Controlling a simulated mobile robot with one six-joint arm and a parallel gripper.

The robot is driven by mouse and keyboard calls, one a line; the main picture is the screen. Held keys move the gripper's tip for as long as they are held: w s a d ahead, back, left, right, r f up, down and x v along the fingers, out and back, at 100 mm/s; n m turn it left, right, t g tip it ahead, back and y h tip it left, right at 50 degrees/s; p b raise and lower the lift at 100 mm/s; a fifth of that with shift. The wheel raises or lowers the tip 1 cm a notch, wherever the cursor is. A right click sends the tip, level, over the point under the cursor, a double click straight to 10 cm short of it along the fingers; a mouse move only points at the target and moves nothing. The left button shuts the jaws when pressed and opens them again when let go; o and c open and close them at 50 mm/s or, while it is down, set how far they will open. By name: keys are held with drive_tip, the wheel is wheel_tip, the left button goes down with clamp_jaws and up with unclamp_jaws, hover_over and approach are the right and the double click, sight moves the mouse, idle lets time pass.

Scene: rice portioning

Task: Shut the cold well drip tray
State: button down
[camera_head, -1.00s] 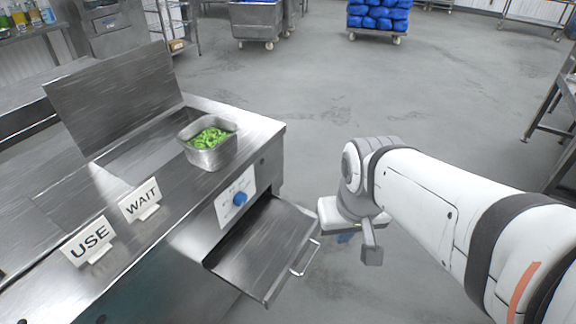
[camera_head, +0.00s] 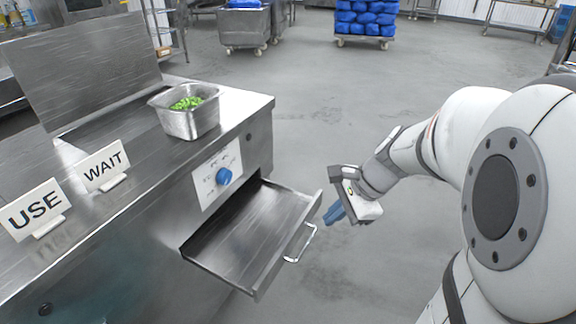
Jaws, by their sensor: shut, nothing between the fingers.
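The drip tray (camera_head: 240,233) is a flat metal drawer pulled out from the front of the steel cold well (camera_head: 150,185), below a white panel with a blue knob (camera_head: 223,176). Its wire handle (camera_head: 303,243) is on the outer front edge. My gripper (camera_head: 334,214), with blue fingers, is shut and empty. It is in the air to the right of the tray's front edge, near the handle and seemingly apart from it.
A metal pan of green food (camera_head: 186,110) sits on the counter top. A USE sign (camera_head: 37,210) and a WAIT sign (camera_head: 104,166) stand on the counter. Blue bags on a cart (camera_head: 365,18) and a grey bin (camera_head: 243,28) are at the back. The floor between is clear.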

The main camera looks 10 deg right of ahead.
drive_tip(key=w+d+f+m+t+y+b, duration=0.1)
drive_tip(key=w+d+f+m+b, duration=0.25)
drive_tip(key=f+m, duration=0.2)
drive_tip(key=w+d+f+m+t+y+b, duration=0.1)
drive_tip(key=w+d+f+m+t+b, duration=0.1)
drive_tip(key=w+d+f+m+b, duration=0.3)
drive_tip(key=n+b, duration=0.1)
drive_tip(key=b, duration=0.4)
approach(300, 228)
drive_tip(key=x, duration=0.5)
drive_tip(key=shift+s+d+f, duration=0.25)
drive_tip(key=shift+s+f, duration=0.05)
drive_tip(key=shift+f, duration=0.05)
drive_tip(key=shift+w+a+r, duration=0.15)
drive_tip(key=shift+w+a, duration=0.25)
drive_tip(key=shift+a, duration=0.05)
